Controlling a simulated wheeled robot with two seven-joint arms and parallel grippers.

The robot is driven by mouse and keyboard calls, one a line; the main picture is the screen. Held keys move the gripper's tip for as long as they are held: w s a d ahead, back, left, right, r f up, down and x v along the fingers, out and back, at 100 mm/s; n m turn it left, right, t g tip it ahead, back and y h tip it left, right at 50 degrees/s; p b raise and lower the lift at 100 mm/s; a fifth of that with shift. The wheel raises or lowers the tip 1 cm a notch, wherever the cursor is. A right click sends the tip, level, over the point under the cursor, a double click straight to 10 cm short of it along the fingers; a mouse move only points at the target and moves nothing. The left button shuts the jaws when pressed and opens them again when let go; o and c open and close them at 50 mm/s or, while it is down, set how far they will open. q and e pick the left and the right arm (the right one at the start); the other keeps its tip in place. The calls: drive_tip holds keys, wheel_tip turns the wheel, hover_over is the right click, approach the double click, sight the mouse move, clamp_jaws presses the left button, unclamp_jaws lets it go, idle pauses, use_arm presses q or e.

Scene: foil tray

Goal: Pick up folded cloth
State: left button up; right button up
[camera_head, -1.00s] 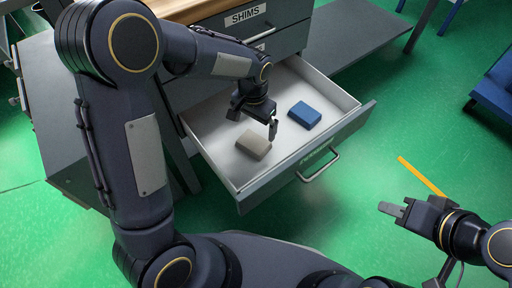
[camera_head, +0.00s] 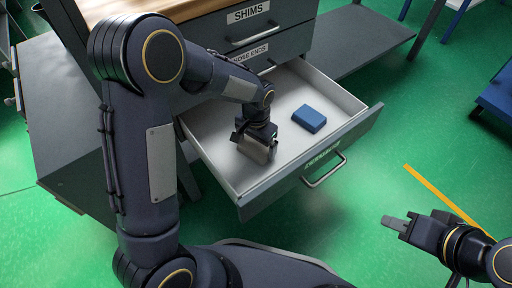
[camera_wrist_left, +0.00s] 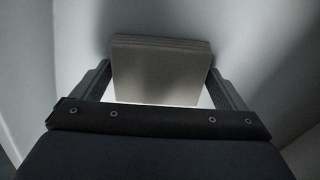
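The folded cloth (camera_head: 254,152) is a small grey-beige block in the open white drawer, toward the drawer's front left part. In the left wrist view the folded cloth (camera_wrist_left: 160,72) shows layered edges and sits between the two fingers. My left gripper (camera_head: 258,148) is down at the cloth and covers part of it in the head view. In the left wrist view my left gripper's (camera_wrist_left: 160,80) fingers press against the cloth's two sides. I see no clear lift off the drawer floor. My right gripper (camera_head: 394,222) is at the lower right, empty; its finger gap does not show.
A blue block (camera_head: 309,118) lies in the drawer (camera_head: 232,176), right of the cloth.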

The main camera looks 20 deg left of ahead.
sight(256, 145)
use_arm(q)
drive_tip(key=c, duration=0.5)
drive_tip(key=shift+r, duration=0.1)
wheel_tip(256, 145, up, 10)
drive_tip(key=p, duration=0.4)
drive_tip(key=shift+p, duration=0.3)
